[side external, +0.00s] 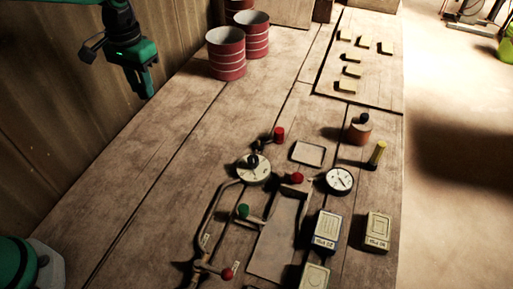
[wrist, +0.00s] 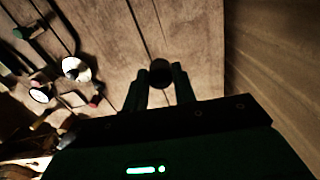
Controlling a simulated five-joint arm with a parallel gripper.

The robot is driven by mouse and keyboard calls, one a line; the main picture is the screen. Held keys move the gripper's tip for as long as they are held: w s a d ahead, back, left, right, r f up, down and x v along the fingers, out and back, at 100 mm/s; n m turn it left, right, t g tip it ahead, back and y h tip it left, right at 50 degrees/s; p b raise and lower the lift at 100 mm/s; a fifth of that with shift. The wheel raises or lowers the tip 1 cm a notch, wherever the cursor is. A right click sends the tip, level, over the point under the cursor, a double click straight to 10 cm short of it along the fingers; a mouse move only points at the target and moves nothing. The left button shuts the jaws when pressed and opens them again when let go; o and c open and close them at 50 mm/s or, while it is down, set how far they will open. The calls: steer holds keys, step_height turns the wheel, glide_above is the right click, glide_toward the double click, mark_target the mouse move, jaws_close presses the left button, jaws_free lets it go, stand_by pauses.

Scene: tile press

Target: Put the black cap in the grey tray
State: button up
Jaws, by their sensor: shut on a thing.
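My gripper (side external: 147,88) hangs high over the back left of the bench in the side view, near the wooden wall. In the wrist view, its two fingers (wrist: 160,82) are shut on a dark round thing, the black cap (wrist: 160,70). In the side view the cap is hard to make out against the dark fingertips. The grey tray (side external: 308,153) is a small, shallow square with a raised rim, lying empty on the bench well to the right of my gripper. It shows faintly at the left of the wrist view (wrist: 72,98).
Red tins (side external: 227,55) stand behind. The left bench is clear.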

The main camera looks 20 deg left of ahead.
steer(key=s+a+n, duration=0.1)
steer(key=s+a, duration=0.2)
steer(key=a, duration=0.4)
steer(key=shift+s+r, duration=0.3)
steer(key=shift+r, duration=0.05)
steer(key=s+d+f+m, duration=0.1)
steer(key=s+d+f, duration=0.1)
steer(key=d, duration=0.7)
steer(key=s+d+f+m, duration=0.1)
steer(key=s+d+f, duration=0.1)
steer(key=d, duration=0.8)
steer(key=s+d+f+m, duration=0.2)
steer(key=s+d+f, duration=0.1)
steer(key=s+d, duration=1.1)
steer(key=shift+d, duration=0.55)
steer(key=shift+f, duration=0.2)
steer(key=w+a+f, duration=0.1)
steer(key=w+f, duration=0.1)
steer(key=w, duration=0.1)
steer(key=w+a+f, duration=0.1)
steer(key=w+f, duration=0.1)
steer(key=w, duration=0.2)
steer(key=w+a+f, duration=0.1)
steer(key=w+f, duration=0.1)
steer(key=w, duration=0.2)
steer(key=shift+w+a+f, duration=0.1)
steer(key=shift+a+f, duration=0.05)
steer(key=shift+f, duration=0.25)
